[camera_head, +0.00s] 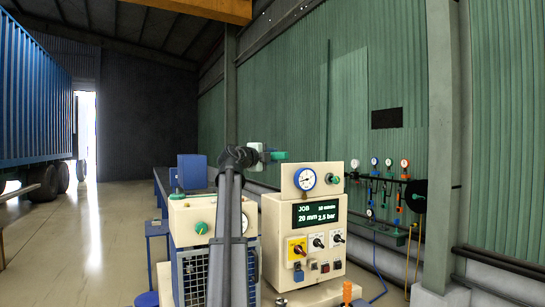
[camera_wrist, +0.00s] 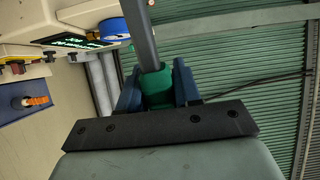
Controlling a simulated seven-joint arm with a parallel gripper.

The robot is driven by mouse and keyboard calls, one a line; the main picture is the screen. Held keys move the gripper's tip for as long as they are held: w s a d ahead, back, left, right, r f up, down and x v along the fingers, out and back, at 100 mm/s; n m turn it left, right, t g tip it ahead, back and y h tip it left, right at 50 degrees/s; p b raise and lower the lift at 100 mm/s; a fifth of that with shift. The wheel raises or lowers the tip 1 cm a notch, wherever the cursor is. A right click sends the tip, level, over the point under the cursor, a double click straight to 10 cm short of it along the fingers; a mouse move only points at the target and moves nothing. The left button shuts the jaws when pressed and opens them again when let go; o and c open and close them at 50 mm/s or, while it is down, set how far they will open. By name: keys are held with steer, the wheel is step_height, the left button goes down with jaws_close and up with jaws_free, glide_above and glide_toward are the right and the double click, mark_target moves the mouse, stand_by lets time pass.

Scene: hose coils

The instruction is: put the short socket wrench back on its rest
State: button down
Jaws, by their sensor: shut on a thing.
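My gripper (camera_head: 264,154) is raised in the middle of the head view, above and left of the cream control box. In the wrist view its blue fingers (camera_wrist: 158,92) are shut around a green handle with a grey shaft, which I take to be the short socket wrench (camera_wrist: 157,82). The shaft runs up past the top edge of the wrist view. In the head view the wrench (camera_head: 279,156) shows only as a green piece right of the fingers. I cannot make out the wrench's rest for certain.
The cream control box (camera_head: 276,243) with a blue-rimmed gauge (camera_head: 305,179) stands below and right of my gripper. A rack (camera_head: 388,180) with gauges and fittings is at the right by the green wall. An orange-handled thing (camera_head: 347,291) is at the bottom. Open floor lies left.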

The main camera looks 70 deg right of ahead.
steer(key=w+d+n+t+y, duration=0.2)
steer(key=w+d+n+t, duration=0.4)
steer(key=w, duration=0.5)
steer(key=w+d+f+n+t+y, duration=0.1)
steer(key=w+d+n+t+y, duration=0.2)
steer(key=w+t, duration=0.55)
steer(key=w+d+n+t+y, duration=0.2)
steer(key=w+d+n+t, duration=0.35)
steer(key=w, duration=0.65)
steer(key=shift+m, duration=0.35)
steer(key=f, duration=0.5)
steer(key=shift+w+d+f, duration=0.15)
steer(key=shift+w+d, duration=0.05)
steer(key=shift+d, duration=0.2)
steer(key=shift+f, duration=2)
steer(key=c, duration=0.7)
jaws_free()
steer(key=shift+f, duration=0.1)
